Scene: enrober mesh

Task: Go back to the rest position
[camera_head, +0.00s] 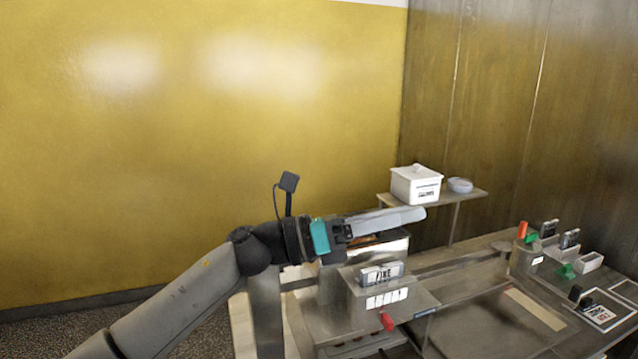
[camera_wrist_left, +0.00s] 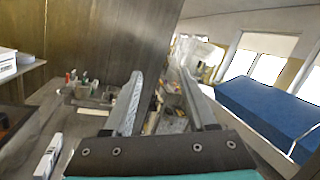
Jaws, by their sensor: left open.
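My left gripper (camera_head: 388,221) reaches in from the lower left in the head view, above the steel machine (camera_head: 340,310), with its fingers pointing right. In the left wrist view its two fingers (camera_wrist_left: 168,100) stand wide apart with nothing between them. The gripper is open and empty and appears clear of the machine below it. My right gripper is in neither view.
A white lidded box (camera_head: 416,185) and a bowl (camera_head: 460,185) stand on a shelf behind the gripper. A labelled block (camera_head: 380,274) sits on the machine. Small red, green and dark items stand on the right. A blue surface (camera_wrist_left: 268,108) shows in the wrist view.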

